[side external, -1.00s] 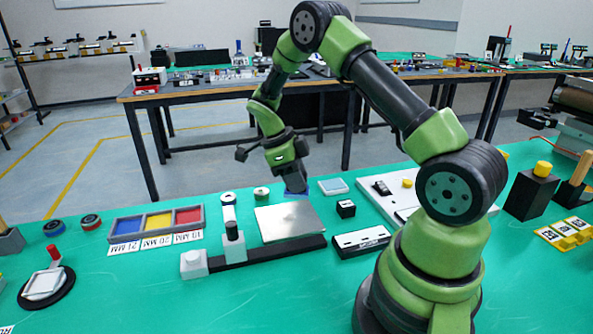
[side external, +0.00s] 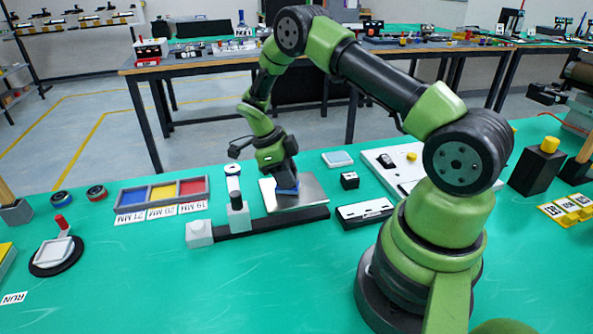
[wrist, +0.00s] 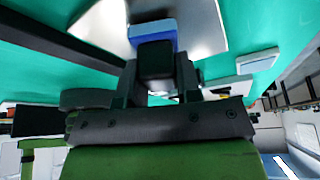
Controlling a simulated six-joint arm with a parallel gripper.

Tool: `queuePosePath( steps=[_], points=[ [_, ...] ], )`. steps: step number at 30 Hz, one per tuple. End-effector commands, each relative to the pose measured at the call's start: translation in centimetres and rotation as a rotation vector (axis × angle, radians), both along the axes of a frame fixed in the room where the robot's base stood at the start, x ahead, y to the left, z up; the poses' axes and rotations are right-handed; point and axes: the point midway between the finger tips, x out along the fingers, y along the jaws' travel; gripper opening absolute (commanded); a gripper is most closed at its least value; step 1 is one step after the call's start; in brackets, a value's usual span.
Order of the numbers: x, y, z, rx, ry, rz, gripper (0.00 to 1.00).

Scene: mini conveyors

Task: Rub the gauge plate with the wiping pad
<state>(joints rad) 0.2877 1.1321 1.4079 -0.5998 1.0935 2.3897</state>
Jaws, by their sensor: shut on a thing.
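The gauge plate (side external: 315,190) is a flat silver plate lying on the green table, behind a black bar. My gripper (side external: 287,178) points down over the plate and is shut on the wiping pad (side external: 287,190), which has a blue base. In the wrist view the blue pad (wrist: 152,31) with its dark grip block sits between my gripper's fingers (wrist: 155,72), over the silver plate (wrist: 205,25). The pad appears to be down at the plate's surface, but I cannot tell whether it touches. My gripper hides part of the plate.
The black bar (side external: 275,221) with a grey block and upright post runs along the plate's front. A tray with blue, yellow and red compartments (side external: 208,187) is to the left. A small black block (side external: 349,181) and a light square pad (side external: 337,159) are to the right.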

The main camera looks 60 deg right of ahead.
Motion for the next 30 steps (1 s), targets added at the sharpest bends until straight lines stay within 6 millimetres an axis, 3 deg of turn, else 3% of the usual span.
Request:
queuePosePath(
  steps=[3, 16, 18, 20, 30],
  points=[
    [0.7, 0.7, -0.4, 0.004, 0.000, 0.001, 0.09],
    [-2.3, -2.3, -0.5, 0.001, 0.003, -0.002, 0.09],
    [-2.2, -2.3, -0.1, 0.000, 0.000, 0.001, 0.09],
    [-2.2, -2.2, 1.7, -0.002, -0.004, 0.000, 0.09],
    [-2.2, -2.2, 4.6, 0.000, 0.000, 0.000, 0.09]
  ],
)
